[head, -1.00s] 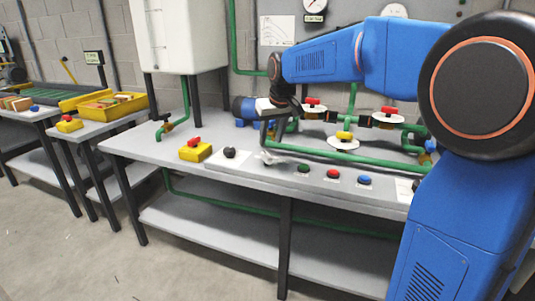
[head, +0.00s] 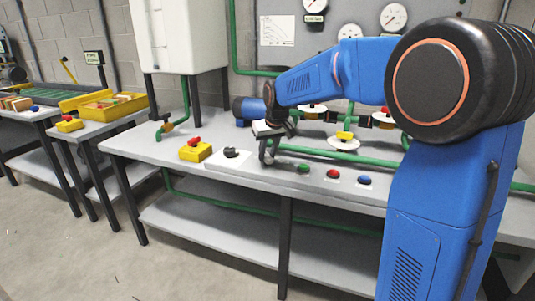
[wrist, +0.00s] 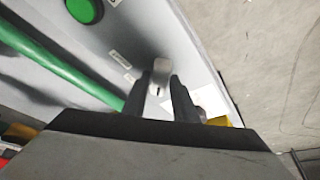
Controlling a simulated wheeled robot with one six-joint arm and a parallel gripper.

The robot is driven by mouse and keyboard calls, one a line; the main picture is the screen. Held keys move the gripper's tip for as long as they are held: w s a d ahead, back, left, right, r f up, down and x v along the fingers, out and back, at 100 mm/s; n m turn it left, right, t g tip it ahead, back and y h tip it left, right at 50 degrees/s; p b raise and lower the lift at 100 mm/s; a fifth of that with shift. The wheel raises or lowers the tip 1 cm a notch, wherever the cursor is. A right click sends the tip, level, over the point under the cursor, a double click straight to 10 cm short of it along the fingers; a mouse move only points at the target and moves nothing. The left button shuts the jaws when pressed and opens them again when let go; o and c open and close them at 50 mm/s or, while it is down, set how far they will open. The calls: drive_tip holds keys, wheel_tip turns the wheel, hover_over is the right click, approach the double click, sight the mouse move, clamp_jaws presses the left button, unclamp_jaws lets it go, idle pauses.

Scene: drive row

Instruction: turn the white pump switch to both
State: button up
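The pump switch's pale handle (wrist: 161,72) shows in the wrist view between the two fingertips of my gripper (wrist: 161,85). The dark fingers stand apart, one on each side of the handle; I see no clear grip on it. In the head view my gripper (head: 267,152) is low over the bench, pointing down, and largely covers the switch. The switch's markings are too small to read.
A black knob (head: 231,153) on a white plate and a yellow box with a red button (head: 195,150) stand to the left. Green (head: 303,168), red (head: 333,174) and blue (head: 364,180) buttons line the front right. Green pipe (head: 335,155) runs behind.

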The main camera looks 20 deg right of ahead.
clamp_jaws()
drive_tip(key=shift+m, duration=0.3)
drive_tip(key=m, duration=0.1)
drive_tip(key=m+h, duration=0.1)
drive_tip(key=m, duration=0.1)
drive_tip(key=shift+a+m+h, duration=0.2)
drive_tip(key=shift+m+h, duration=0.1)
drive_tip(key=shift+a+m+g+h, duration=0.1)
drive_tip(key=shift+m+g+h, duration=0.45)
drive_tip(key=shift+m, duration=1.65)
drive_tip(key=shift+t+h, duration=0.25)
drive_tip(key=shift+h, duration=0.1)
drive_tip(key=shift+o, duration=2.4)
unclamp_jaws()
